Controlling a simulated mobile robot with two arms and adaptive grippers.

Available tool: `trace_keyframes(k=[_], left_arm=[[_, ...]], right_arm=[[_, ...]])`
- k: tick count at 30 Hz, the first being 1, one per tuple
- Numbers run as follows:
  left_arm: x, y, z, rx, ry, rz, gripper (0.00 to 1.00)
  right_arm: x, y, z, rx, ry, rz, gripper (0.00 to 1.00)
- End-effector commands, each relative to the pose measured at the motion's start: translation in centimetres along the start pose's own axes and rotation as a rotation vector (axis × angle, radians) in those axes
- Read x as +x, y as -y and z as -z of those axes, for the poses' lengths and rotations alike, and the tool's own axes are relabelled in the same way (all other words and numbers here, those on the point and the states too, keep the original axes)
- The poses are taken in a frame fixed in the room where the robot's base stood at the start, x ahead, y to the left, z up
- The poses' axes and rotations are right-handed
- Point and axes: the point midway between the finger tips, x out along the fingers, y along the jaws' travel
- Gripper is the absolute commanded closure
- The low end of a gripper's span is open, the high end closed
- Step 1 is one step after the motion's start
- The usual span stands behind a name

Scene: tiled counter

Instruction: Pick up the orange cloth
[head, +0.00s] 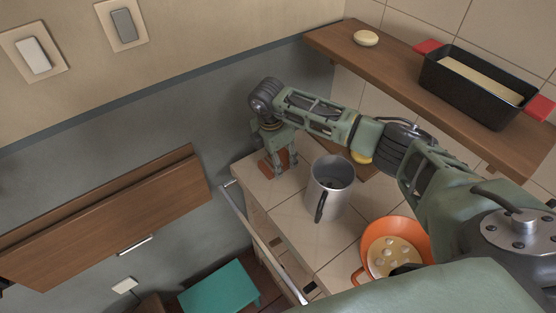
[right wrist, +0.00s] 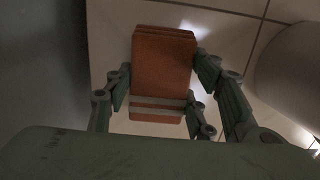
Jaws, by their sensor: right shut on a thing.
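The orange cloth (right wrist: 162,62) is a folded, layered block with pale stripes near its lower end, lying over the tiled counter (right wrist: 110,35) in the right wrist view. In the head view only bits of the cloth (head: 269,169) show at the counter's far left corner, mostly hidden by my gripper. My right gripper (head: 281,160) points down there, its fingers on both sides of the cloth and shut on it. In the right wrist view, the fingers of this gripper (right wrist: 163,85) flank the cloth left and right. I cannot tell whether the cloth is clear of the counter. My left gripper is not in view.
A metal mug (head: 331,190) stands close to the right of the gripper. An orange pan (head: 412,229) with pale pieces sits nearer. A wooden shelf (head: 400,75) above holds a black loaf pan (head: 465,92) and a pale round item (head: 366,38). The counter's left edge is near.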

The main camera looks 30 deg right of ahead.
Motion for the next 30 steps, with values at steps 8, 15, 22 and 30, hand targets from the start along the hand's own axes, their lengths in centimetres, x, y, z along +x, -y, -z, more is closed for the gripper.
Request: trace_keyframes(k=[8, 15, 22, 30], left_arm=[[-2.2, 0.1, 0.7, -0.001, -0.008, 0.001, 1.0], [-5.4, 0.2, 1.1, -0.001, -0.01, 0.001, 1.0], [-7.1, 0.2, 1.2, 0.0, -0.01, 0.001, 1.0], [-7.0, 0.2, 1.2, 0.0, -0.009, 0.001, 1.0]], right_arm=[[-2.8, -0.1, -0.4, 0.0, 0.0, -0.002, 0.72], [-7.3, 0.0, -0.9, 0.0, -0.001, -0.001, 0.72], [-9.9, 0.0, -1.2, 0.0, 0.0, 0.0, 0.72], [-9.9, 0.0, -1.2, 0.0, 0.0, 0.0, 0.72]])
